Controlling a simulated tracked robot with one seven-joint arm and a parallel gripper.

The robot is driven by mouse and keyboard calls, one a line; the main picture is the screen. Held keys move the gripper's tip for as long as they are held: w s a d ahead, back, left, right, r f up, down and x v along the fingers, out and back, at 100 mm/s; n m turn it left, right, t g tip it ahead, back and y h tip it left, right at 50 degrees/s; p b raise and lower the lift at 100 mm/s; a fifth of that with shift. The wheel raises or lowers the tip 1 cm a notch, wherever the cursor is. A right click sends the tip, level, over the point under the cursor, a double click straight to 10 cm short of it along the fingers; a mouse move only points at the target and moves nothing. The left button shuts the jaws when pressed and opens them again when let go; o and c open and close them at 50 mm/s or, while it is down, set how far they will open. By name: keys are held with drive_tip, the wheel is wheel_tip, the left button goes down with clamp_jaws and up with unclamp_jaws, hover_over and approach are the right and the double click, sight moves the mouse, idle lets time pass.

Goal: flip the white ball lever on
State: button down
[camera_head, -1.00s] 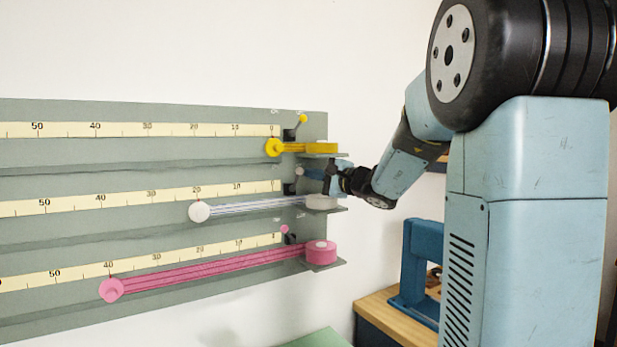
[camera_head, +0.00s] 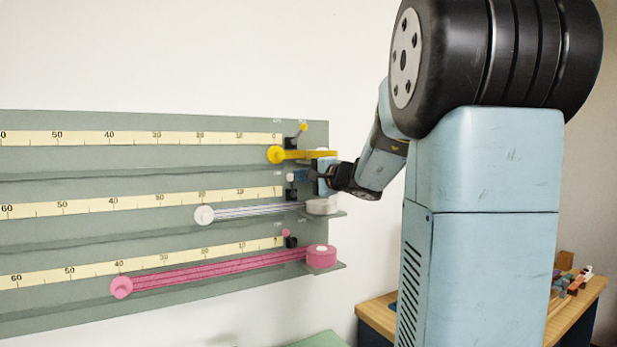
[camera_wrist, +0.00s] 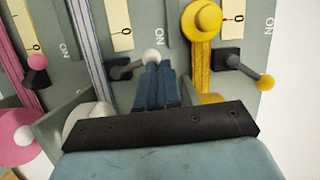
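The white ball lever has a dark base and a grey stem ending in a white ball (camera_wrist: 151,57). In the head view the white ball (camera_head: 291,177) stands almost straight above its base, in the middle row of the grey panel (camera_head: 150,219). My gripper (camera_wrist: 153,68) has its blue fingers together, with nothing seen between them. Its tips are right at the white ball, on its right side in the head view (camera_head: 303,175), and appear to touch it. The white spool (camera_head: 322,207) sits below my gripper; a white disc (camera_head: 205,215) ends its bands.
The yellow ball lever (camera_wrist: 265,82) is above in the head view, near my gripper. The pink ball lever (camera_wrist: 37,62) is in the row below. The pink spool (camera_head: 321,257) and small shelves stick out from the panel. A wooden table (camera_head: 375,303) stands lower right.

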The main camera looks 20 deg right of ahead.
drive_tip(key=shift+a+r, duration=0.1)
drive_tip(key=shift+a, duration=0.8)
drive_tip(key=shift+s, duration=0.1)
drive_tip(key=v, duration=1.3)
drive_tip(key=shift+s+d, duration=0.3)
